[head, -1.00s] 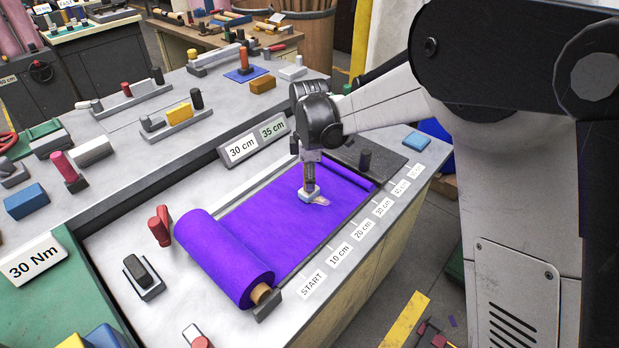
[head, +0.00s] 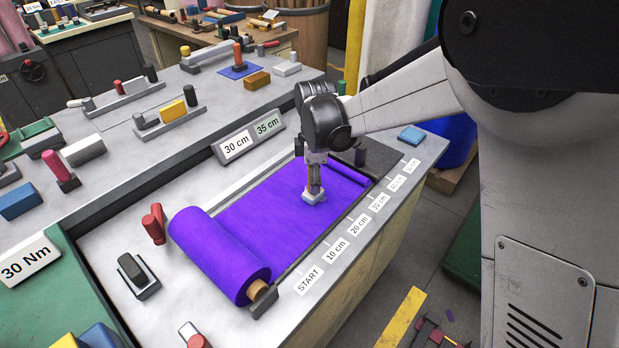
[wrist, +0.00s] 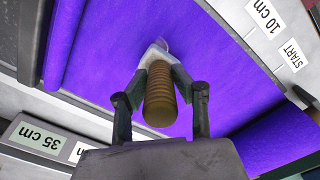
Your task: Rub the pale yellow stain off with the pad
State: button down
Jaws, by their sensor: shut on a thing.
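My gripper (head: 314,184) is shut on the ribbed brown handle (wrist: 160,95) of the pad (head: 314,197). The handle is upright between the two fingers in the wrist view. The pad's pale underside block rests on the purple felt (head: 265,215), near the far part of the unrolled sheet. In the wrist view a small pale patch (wrist: 163,43) shows at the pad's edge; it looks like part of the stain. In the head view I cannot make out the stain; the pad may cover some of it.
The thick felt roll (head: 222,258) lies at the near end of the sheet. A red clamp-like piece (head: 154,224) stands left of it. Length labels (head: 336,249) run along the right edge. A blue block (head: 411,135) sits at the back right corner.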

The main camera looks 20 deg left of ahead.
jog(key=shift+s+d, duration=0.3)
jog(key=shift+d, duration=0.45)
jog(key=shift+a, duration=0.1)
jog(key=shift+w+a+f+b, duration=0.15)
jog(key=shift+w+a, duration=0.15)
jog(key=shift+a, duration=0.4)
jog(key=shift+w+a+r+b, duration=0.1)
jog(key=shift+w+a, duration=0.25)
jog(key=shift+a, duration=0.35)
jog(key=shift+w+a+f+b, duration=0.15)
jog(key=shift+w+a, duration=0.15)
jog(key=shift+a, duration=0.4)
jog(key=shift+d, duration=0.1)
jog(key=shift+w+a+r, duration=0.1)
jog(key=shift+w+a, duration=0.2)
jog(key=shift+a, duration=0.4)
jog(key=shift+w+a, duration=0.35)
jog(key=shift+a, duration=0.4)
jog(key=shift+w+a+r, duration=0.1)
jog(key=shift+w+a, duration=0.2)
jog(key=shift+a, duration=0.4)
